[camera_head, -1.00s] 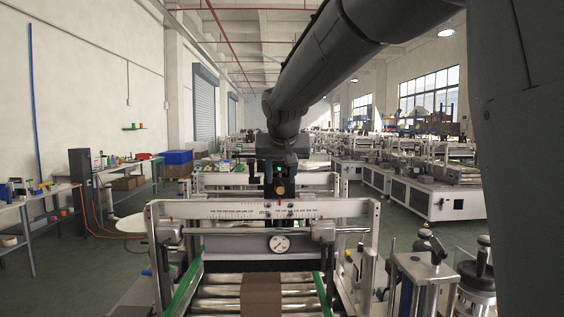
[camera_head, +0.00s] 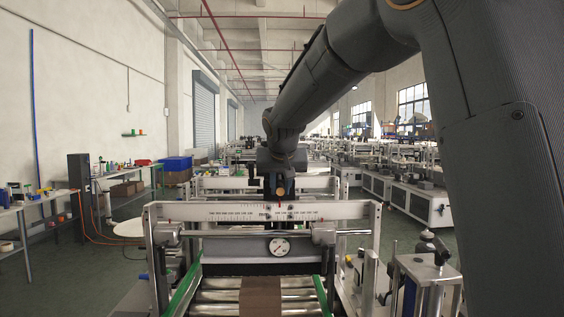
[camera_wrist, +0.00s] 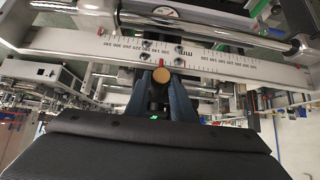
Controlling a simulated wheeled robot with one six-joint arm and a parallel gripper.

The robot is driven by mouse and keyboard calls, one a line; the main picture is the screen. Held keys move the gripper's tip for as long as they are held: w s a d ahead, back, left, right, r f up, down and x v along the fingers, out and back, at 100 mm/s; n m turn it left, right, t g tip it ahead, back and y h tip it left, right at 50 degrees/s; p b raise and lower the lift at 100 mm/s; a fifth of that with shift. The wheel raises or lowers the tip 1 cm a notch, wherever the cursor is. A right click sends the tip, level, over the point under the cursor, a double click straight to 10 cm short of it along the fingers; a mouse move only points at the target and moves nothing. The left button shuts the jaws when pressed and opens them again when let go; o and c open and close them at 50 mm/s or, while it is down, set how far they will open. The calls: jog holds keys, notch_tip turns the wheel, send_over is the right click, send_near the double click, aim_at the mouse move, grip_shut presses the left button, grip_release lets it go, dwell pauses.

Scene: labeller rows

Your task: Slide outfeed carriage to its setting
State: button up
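The machine's top crossbeam (camera_head: 215,211) carries a millimetre scale. It also shows upside down in the wrist view (camera_wrist: 95,45). A small red pointer (camera_wrist: 161,62) stands against the scale near its middle. A round brass-coloured knob (camera_head: 280,191) sits just above the beam at that spot. In the wrist view the knob (camera_wrist: 161,75) lies between the tips of my gripper (camera_wrist: 162,85), with a dark finger close on each side. I cannot tell whether the fingers press on it. The carriage body behind the beam is mostly hidden.
A round dial gauge (camera_head: 279,247) hangs below the beam, near a steel cross rod (camera_head: 215,232). Rollers between green side rails (camera_head: 184,289) carry a brown strip (camera_head: 261,296). Posts and clamps (camera_head: 424,270) stand at the right. More machines fill the background.

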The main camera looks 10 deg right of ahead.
grip_shut()
jog(key=shift+a, duration=0.2)
jog(key=shift+w+a+b, duration=0.2)
jog(key=shift+a+b, duration=0.3)
jog(key=shift+a, duration=0.4)
jog(key=shift+w+a, duration=0.1)
jog(key=shift+a, duration=0.4)
jog(key=shift+a+b, duration=0.35)
jog(key=shift+w+a, duration=0.15)
jog(key=shift+a, duration=0.4)
jog(key=o, duration=0.7)
grip_release()
jog(key=shift+a, duration=0.1)
jog(key=shift+o, duration=0.2)
